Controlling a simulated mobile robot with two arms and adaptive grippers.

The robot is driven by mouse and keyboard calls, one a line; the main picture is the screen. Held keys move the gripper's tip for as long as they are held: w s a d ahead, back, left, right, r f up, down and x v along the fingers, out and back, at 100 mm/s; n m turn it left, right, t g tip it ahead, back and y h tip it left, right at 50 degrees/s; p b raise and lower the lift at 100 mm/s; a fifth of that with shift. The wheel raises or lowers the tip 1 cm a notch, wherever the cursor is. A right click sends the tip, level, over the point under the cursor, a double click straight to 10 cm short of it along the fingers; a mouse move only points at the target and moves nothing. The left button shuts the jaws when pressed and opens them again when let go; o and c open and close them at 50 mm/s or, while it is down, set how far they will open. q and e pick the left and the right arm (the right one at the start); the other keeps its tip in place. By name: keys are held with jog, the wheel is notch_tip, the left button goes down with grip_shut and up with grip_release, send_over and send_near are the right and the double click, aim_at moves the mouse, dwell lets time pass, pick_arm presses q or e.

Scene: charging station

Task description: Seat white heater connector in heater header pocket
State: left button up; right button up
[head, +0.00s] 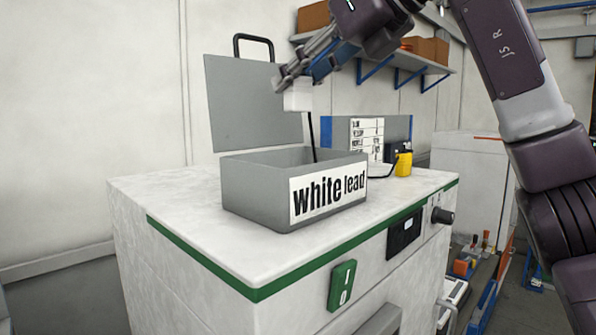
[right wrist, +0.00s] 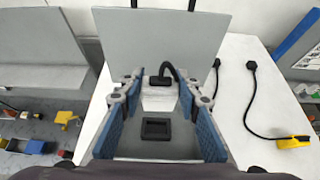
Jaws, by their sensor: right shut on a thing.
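My right gripper (head: 292,82) is above the open grey box (head: 250,198) and shut on the white heater connector (head: 298,99). The connector hangs at the fingertips, clear of the box rim. A black cable (head: 313,140) runs from it down into the box. In the right wrist view the white connector (right wrist: 160,98) sits between the blue finger pads (right wrist: 158,115), with the black cable at its far end. A black rectangular recess (right wrist: 157,129) shows on a grey surface between the fingers; I cannot tell whether it is the heater header pocket. My left gripper is out of view.
The box carries a "white lead" label (head: 328,190), and its grey lid (head: 253,105) stands open behind. The box rests on a white cabinet top (head: 160,195). A yellow item (head: 404,164) and a panel (head: 367,135) stand at the right. The cabinet's front left top is clear.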

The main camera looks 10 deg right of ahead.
notch_tip(320, 180, down, 9)
jog(key=shift+w+f+p, duration=0.1)
jog(key=shift+w+p, duration=0.05)
jog(key=shift+p, duration=0.3)
notch_tip(320, 180, down, 4)
jog(key=shift+a+f+p, duration=0.1)
jog(key=shift+p, duration=0.3)
jog(key=shift+c, duration=0.8)
jog(key=shift+s+f, duration=0.2)
grip_shut()
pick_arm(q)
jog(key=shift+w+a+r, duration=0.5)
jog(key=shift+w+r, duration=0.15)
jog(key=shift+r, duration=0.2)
pick_arm(e)
jog(key=shift+w, duration=0.2)
jog(key=o, duration=1.1)
grip_release()
jog(key=shift+o, duration=0.5)
jog(key=shift+r, duration=0.1)
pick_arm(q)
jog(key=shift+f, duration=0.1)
pick_arm(e)
jog(key=shift+s, duration=0.1)
